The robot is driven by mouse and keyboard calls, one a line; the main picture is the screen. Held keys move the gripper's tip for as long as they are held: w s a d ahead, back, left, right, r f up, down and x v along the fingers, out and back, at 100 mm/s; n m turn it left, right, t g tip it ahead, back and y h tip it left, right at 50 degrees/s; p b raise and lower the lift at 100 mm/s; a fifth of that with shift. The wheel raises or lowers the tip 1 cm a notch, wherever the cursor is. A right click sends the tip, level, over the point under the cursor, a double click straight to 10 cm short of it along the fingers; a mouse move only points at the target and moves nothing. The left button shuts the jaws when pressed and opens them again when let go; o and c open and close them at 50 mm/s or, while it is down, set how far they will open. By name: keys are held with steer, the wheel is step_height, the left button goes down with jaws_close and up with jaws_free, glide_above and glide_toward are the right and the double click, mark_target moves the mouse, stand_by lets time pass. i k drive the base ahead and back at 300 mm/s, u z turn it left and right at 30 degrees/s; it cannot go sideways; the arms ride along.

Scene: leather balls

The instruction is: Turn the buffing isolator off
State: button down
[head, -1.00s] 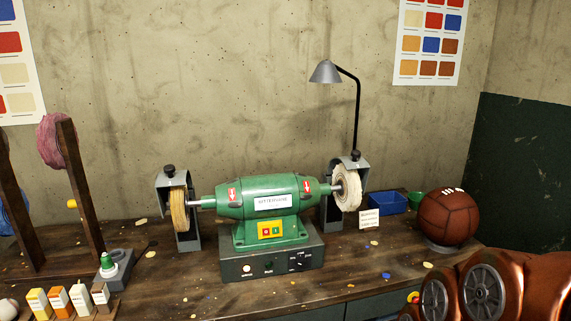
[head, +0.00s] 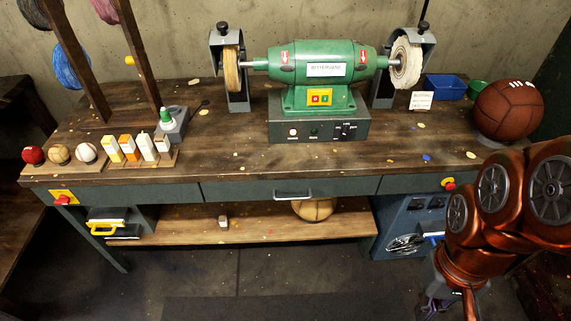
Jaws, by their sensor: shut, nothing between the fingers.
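A red knob on a yellow plate (head: 63,198) is on the bench's front at the far left in the head view. A second red knob with a yellow base (head: 449,184) is on the front at the right, close to my arm. I cannot read a label marking either as the buffing isolator. The green buffing machine (head: 318,68) stands on the bench, with a yellow switch plate (head: 319,97) and a grey control box (head: 318,130) with a rotary knob. My gripper (head: 440,306) is low at the bottom right, partly cut off, shut and empty, apart from both red knobs.
The wooden bench (head: 225,155) holds ball samples, small bottles, a blue tray (head: 445,87) and a brown leather ball (head: 508,110). A lower shelf (head: 180,232) holds a tan ball (head: 313,209). A blue cabinet (head: 403,228) stands below right. Floor in front is clear.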

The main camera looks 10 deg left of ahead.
mark_target(63, 199)
steer(key=u, duration=2.3)
